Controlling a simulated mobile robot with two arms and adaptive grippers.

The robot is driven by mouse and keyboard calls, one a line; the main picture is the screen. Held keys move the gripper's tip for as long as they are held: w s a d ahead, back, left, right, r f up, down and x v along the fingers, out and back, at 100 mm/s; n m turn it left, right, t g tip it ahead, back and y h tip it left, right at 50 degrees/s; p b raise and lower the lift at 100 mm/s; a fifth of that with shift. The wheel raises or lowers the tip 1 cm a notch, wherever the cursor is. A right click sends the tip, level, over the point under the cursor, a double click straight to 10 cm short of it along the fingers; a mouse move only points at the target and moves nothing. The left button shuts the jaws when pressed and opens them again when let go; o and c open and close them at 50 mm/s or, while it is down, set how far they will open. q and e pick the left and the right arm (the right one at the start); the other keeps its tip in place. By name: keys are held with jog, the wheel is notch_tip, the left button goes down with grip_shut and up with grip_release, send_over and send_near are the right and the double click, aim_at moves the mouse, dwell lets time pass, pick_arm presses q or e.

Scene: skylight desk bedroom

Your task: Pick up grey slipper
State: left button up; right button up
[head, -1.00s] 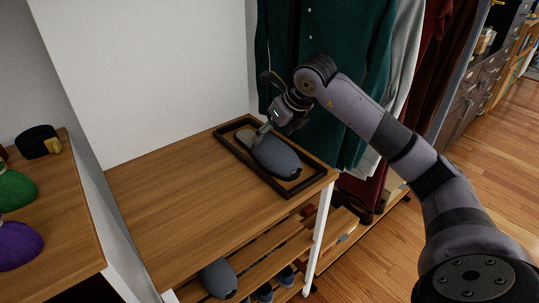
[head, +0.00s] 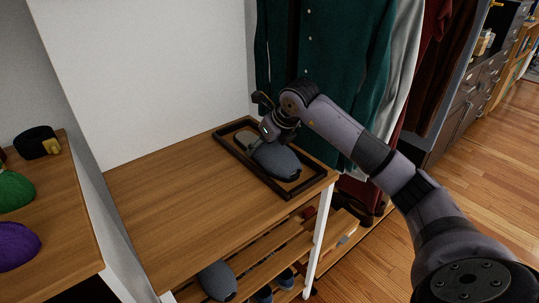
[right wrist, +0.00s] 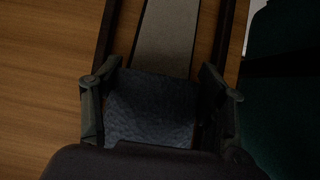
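A grey slipper (head: 277,162) lies in a dark-rimmed tray (head: 291,191) on the wooden bench top. Its dark blue-grey upper (right wrist: 152,108) and paler insole (right wrist: 163,40) show in the right wrist view. My right gripper (head: 264,132) is down at the slipper. In the right wrist view its two fingers (right wrist: 160,88) stand open, one on each side of the upper; I cannot tell whether they touch it. My left gripper is not in view. A similar grey slipper (head: 217,281) sits on the slatted rack below.
Hanging clothes (head: 335,70) are close behind the tray and my right arm. A white wall (head: 150,75) stands behind the bench. The bench top (head: 190,205) left of the tray is clear. A side surface (head: 60,245) at left holds green and purple items.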

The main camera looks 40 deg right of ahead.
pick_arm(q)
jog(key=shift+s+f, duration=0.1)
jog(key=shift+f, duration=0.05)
pick_arm(e)
jog(key=c, duration=0.7)
jog(key=shift+o, duration=0.2)
jog(key=shift+r, duration=0.55)
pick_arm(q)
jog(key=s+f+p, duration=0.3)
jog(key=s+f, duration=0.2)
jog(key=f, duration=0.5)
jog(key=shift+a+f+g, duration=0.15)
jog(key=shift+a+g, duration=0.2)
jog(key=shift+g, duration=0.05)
pick_arm(e)
notch_tip(320, 180, up, 19)
